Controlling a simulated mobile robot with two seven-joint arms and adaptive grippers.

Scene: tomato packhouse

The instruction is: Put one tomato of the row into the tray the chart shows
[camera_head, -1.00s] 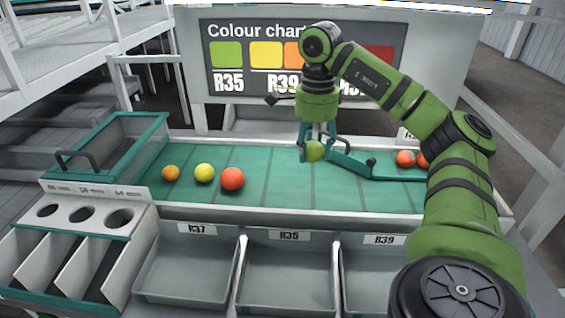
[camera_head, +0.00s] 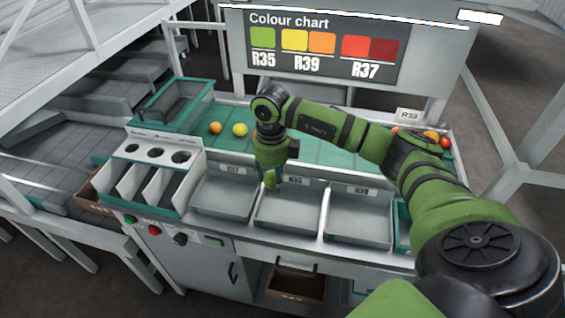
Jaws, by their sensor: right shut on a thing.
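My right gripper (camera_head: 273,183) is shut on a green tomato (camera_head: 269,179). It holds it over the upper left part of the middle tray (camera_head: 290,213), close to the edge shared with the left tray (camera_head: 222,199); the exact height is unclear. The middle tray is labelled R35, the left one R37 and the right tray (camera_head: 358,222) R39. The colour chart (camera_head: 322,48) puts green over R35, yellow and orange over R39, and reds over R37. An orange tomato (camera_head: 215,128) and a yellow tomato (camera_head: 240,129) lie on the green belt. My left gripper is out of view.
Several reddish tomatoes (camera_head: 444,142) lie at the belt's right end near the R33 sign (camera_head: 408,115). A holed bin unit (camera_head: 150,170) stands left of the trays, below a teal-rimmed box (camera_head: 175,103). My right arm covers part of the belt.

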